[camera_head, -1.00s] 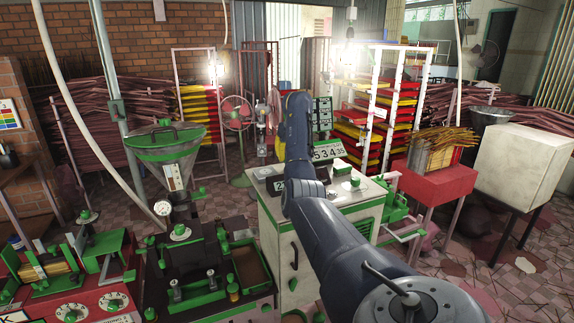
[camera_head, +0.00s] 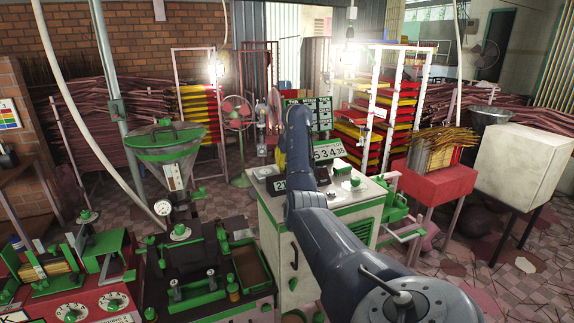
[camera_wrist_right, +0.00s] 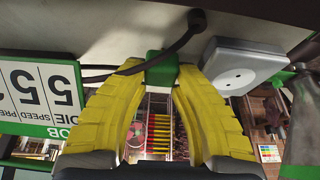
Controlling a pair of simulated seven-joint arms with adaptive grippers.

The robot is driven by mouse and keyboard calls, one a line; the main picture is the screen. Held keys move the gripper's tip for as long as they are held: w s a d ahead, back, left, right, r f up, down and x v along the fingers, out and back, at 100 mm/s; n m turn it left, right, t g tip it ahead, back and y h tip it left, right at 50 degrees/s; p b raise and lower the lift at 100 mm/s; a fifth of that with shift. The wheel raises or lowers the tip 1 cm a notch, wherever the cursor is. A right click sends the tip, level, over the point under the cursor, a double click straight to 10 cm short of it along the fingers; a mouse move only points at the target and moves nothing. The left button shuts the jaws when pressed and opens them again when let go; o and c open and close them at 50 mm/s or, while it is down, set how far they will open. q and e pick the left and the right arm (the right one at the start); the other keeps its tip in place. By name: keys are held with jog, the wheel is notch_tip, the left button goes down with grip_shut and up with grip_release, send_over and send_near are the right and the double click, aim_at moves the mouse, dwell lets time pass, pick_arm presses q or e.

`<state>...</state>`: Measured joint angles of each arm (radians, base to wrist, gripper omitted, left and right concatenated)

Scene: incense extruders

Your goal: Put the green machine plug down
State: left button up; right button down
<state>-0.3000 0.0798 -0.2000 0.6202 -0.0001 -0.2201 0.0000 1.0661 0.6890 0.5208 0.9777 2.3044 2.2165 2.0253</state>
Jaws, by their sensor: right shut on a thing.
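The green machine plug (camera_wrist_right: 162,66) shows in the right wrist view, with a dark cable bending away from it. My right gripper (camera_wrist_right: 165,74) has its yellow fingers shut on the plug, one finger on each side. A white block with a round socket face (camera_wrist_right: 238,79) sits just to the right of the plug, apart from it. In the head view my right gripper (camera_head: 280,155) is mostly hidden behind my dark blue arm, above the white and green cabinet (camera_head: 275,220); the plug cannot be made out there. My left gripper is not in view.
A green hopper (camera_head: 165,147) and machines stand to the left. A red stand (camera_head: 438,183) is at the right.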

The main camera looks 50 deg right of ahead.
jog(key=shift+f, duration=0.35)
jog(key=c, duration=1.1)
grip_release()
jog(key=shift+r, duration=0.15)
jog(key=shift+d+r, duration=0.1)
jog(key=shift+r, duration=0.5)
jog(key=v, duration=1.1)
jog(key=shift+r, duration=0.35)
jog(key=shift+s, duration=0.15)
